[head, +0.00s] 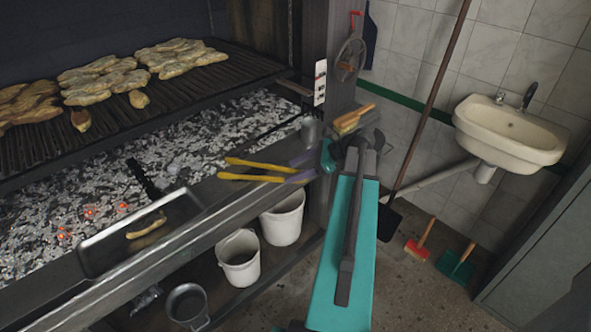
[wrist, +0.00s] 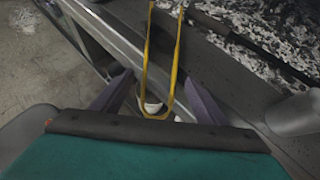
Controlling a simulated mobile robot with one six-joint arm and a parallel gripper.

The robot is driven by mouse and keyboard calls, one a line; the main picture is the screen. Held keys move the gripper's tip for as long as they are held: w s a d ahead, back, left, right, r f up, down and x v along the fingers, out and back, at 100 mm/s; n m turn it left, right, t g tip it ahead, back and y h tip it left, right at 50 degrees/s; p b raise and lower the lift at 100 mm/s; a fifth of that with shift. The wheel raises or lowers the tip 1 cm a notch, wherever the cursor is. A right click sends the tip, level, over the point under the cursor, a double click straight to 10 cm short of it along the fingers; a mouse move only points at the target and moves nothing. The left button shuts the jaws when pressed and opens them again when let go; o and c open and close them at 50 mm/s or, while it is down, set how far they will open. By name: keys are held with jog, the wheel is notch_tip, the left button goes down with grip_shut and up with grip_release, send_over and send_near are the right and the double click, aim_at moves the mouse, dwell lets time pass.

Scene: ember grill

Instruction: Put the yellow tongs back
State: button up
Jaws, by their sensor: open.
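The yellow tongs (head: 250,178) lie with their two arms spread at the right end of the grill's front ledge, pointing left in the head view. In the wrist view the tongs (wrist: 174,75) form a narrow U, with the bent end nearest me. My gripper (head: 289,171) is open, and its purple fingers are at the right end of the tongs. In the wrist view the bent end lies between the fingers of my gripper (wrist: 158,84), with a gap on both sides. I cannot tell whether the bent end overhangs the ledge edge.
A metal tray (head: 110,250) with one food piece sits left on the ledge. White buckets (head: 283,222) and a pan (head: 187,303) stand below. A grey cup (head: 309,130) is close behind the fingers. The grate (head: 215,75) holds meat.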

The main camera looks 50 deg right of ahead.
jog(key=b+v, duration=0.2)
jog(key=v, duration=1.2)
jog(key=shift+f, duration=0.1)
dwell(0.5)
